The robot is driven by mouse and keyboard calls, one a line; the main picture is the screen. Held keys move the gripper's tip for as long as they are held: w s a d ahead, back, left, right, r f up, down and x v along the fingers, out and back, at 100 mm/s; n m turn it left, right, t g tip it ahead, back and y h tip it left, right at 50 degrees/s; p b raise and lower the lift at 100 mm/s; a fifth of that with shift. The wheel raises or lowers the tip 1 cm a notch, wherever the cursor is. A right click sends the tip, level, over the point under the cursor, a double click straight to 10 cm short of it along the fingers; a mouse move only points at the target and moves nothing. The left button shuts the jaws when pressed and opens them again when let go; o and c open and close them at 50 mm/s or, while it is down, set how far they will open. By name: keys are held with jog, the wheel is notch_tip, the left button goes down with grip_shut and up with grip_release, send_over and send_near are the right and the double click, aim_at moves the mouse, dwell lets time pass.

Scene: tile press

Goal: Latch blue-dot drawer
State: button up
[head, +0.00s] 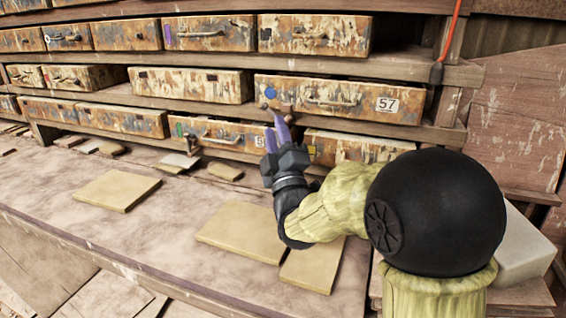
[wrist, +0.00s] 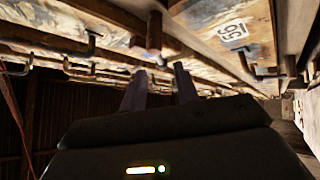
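The blue-dot drawer (head: 345,92) has a rusty, peeling front with a blue dot (head: 271,93) at its upper left, a bar handle (head: 330,101) and a label reading 57. It stands out somewhat from the rack. A small brown latch piece (head: 267,106) shows just below the dot, partly hidden by my fingers. My gripper (head: 280,122) has purple fingers pointing up at the drawer's lower left corner. In the wrist view my gripper (wrist: 160,70) has its fingers apart with no object clearly held. A brown peg-like piece (wrist: 154,32) is just beyond the fingertips; contact cannot be told.
A green-marked drawer (head: 215,133) sits below, close to my gripper. Other rusty drawers fill the rack, with projecting handles. Flat tan tiles (head: 118,190) lie on the bench (head: 150,225). A red cord (head: 449,30) hangs at the right. A pale block (head: 524,248) stands at the right.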

jog(key=v, duration=0.7)
jog(key=shift+s+f+b, duration=0.15)
jog(key=shift+s+b, duration=0.1)
jog(key=shift+b, duration=0.2)
jog(key=shift+w+d, duration=0.1)
jog(key=w+d+r+m+g+h+p, duration=0.1)
jog(key=w+r+m+g+h+p, duration=0.2)
jog(key=m+h+p, duration=1.05)
jog(key=s+f+m+g+h+p, duration=0.1)
jog(key=s+m+g+h+p, duration=0.4)
jog(key=p, duration=0.9)
jog(key=s+g+h, duration=0.3)
jog(key=s+h, duration=0.1)
jog(key=h, duration=0.1)
jog(key=shift+a+f+g+p, duration=0.25)
jog(key=shift+a+g+p, duration=0.05)
jog(key=shift+a+p, duration=0.05)
jog(key=shift+s, duration=0.1)
